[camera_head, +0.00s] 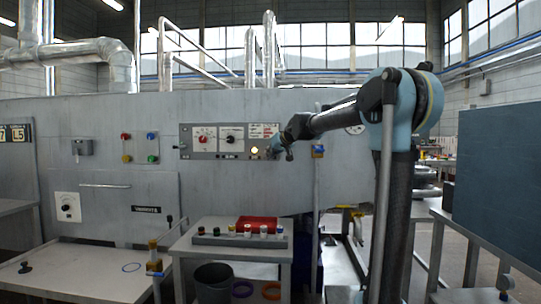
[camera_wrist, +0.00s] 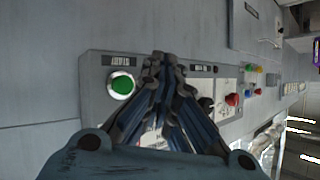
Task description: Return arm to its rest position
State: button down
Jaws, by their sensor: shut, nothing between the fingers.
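My arm (camera_head: 335,118) reaches left from its column toward the grey wall panel in the head view. My gripper (camera_head: 277,150) is at the right end of the control panel (camera_head: 205,142), just right of a lit yellowish lamp (camera_head: 254,150). In the wrist view my gripper (camera_wrist: 163,58) has its fingers together with nothing between them. The fingers cover part of the control panel (camera_wrist: 95,68). A green round button (camera_wrist: 122,85) shows left of the fingertips. I cannot tell whether the fingertips touch the panel.
A bin (camera_head: 213,282) stands beneath. A dark board (camera_head: 497,185) is at the right. A metal worktop (camera_head: 75,270) lies at lower left.

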jog(key=s+d+f+m+g+h, duration=0.1)
jog(key=s+d+f+g+h, duration=0.1)
jog(key=s+d+f, duration=0.7)
jog(key=s+d+f+m+g+h, duration=0.1)
jog(key=s+d+f+g+h, duration=0.1)
jog(key=s+d+f, duration=0.7)
jog(key=s+d+f+m+g+h, duration=0.2)
jog(key=s+d+f, duration=0.7)
jog(key=s+f, duration=1.2)
jog(key=s+g+h, duration=0.1)
jog(key=s, duration=1)
jog(key=shift+s+f+g, duration=0.25)
jog(key=shift+f+g, duration=0.05)
jog(key=shift+g, duration=0.1)
jog(key=shift+w+f, duration=0.2)
jog(key=shift+w, duration=0.3)
